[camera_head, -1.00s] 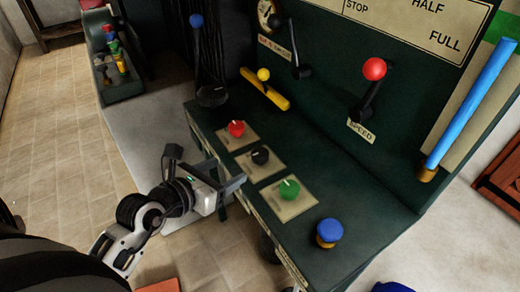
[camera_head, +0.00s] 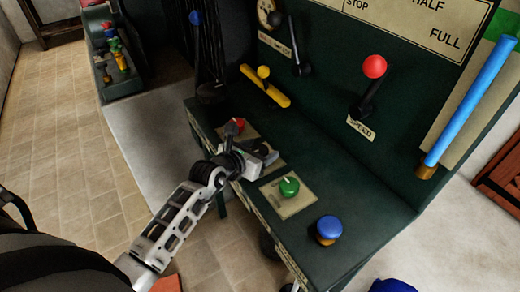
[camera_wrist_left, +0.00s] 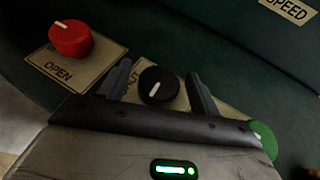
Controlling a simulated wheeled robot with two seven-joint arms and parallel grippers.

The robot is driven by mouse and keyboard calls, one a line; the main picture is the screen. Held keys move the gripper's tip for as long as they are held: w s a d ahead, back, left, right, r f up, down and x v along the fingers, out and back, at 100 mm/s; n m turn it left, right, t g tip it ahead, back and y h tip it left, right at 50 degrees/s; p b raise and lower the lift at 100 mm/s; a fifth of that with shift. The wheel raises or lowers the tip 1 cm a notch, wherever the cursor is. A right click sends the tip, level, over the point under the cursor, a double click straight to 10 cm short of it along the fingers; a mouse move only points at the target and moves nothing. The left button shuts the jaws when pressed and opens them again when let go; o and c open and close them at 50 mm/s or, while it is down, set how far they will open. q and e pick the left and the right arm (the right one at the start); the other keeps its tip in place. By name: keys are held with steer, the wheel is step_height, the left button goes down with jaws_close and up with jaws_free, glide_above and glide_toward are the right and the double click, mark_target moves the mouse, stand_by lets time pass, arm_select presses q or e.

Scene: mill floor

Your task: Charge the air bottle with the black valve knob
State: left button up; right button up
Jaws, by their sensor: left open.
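The black valve knob (camera_wrist_left: 158,85) is a round knob with a white pointer line. In the left wrist view it sits between the two spread fingers of my left gripper (camera_wrist_left: 161,88), with a gap on each side. In the head view my left gripper (camera_head: 262,150) is over the middle of the console ledge and mostly hides the black knob. The red knob (camera_head: 236,125) is on the far side of the gripper and the green knob (camera_head: 289,186) on the near side. No air bottle can be made out. My right gripper is not seen.
A blue knob (camera_head: 328,229) stands on the ledge nearer me. On the panel behind are a red-balled speed lever (camera_head: 374,68), a yellow lever (camera_head: 264,73) and a blue tube (camera_head: 466,119). A plate marked "OPEN" (camera_wrist_left: 70,62) lies under the red knob.

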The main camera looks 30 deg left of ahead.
arm_select(q)
steer(key=shift+w+f, duration=0.1)
steer(key=shift+w, duration=0.1)
steer(key=c, duration=1)
steer(key=shift+o, duration=0.2)
